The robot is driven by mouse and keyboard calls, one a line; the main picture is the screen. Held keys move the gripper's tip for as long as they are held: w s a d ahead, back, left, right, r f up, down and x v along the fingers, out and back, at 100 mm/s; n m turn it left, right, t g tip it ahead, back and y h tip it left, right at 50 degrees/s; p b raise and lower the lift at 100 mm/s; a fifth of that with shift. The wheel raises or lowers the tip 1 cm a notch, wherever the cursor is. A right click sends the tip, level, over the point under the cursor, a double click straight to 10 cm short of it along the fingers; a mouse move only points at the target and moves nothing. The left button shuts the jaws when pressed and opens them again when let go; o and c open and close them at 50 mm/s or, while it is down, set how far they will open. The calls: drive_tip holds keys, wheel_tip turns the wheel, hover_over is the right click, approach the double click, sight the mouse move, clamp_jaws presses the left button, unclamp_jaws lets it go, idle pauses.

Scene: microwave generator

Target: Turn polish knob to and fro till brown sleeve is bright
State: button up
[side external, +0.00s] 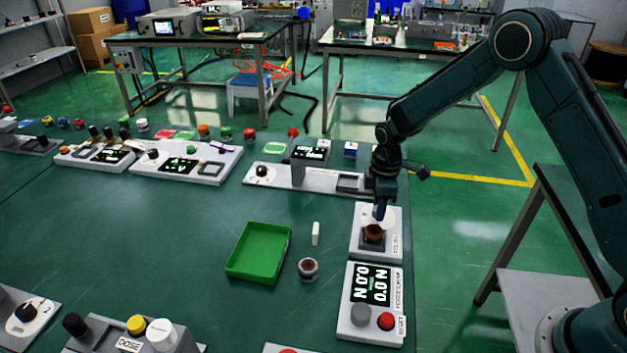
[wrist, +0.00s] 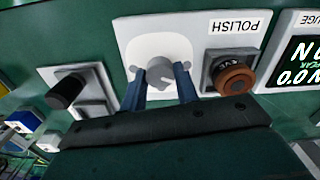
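The polish panel (side external: 357,246) is a white box labelled POLISH, which also shows in the wrist view (wrist: 126,32). Its grey round polish knob (wrist: 160,73) sits on a white disc with a pointer mark. My gripper (wrist: 159,82) has its two blue fingers on either side of the knob, apart, with small gaps seeming to show. In the side view my gripper (side external: 379,212) points down over the panel and hides the knob. The brown sleeve (wrist: 234,80) sits in a dark square holder beside the knob; it looks dull brown. It also shows in the side view (side external: 374,232).
A gauge box (side external: 347,318) with a 0.0 N display, grey knob and red button stands in front. A grey fixture (side external: 290,178) stands behind.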

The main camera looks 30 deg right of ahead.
drive_tip(key=shift+c, duration=0.6)
drive_tip(key=shift+m, duration=0.4)
drive_tip(key=m, duration=1.2)
drive_tip(key=shift+r, duration=0.1)
drive_tip(key=o, duration=1)
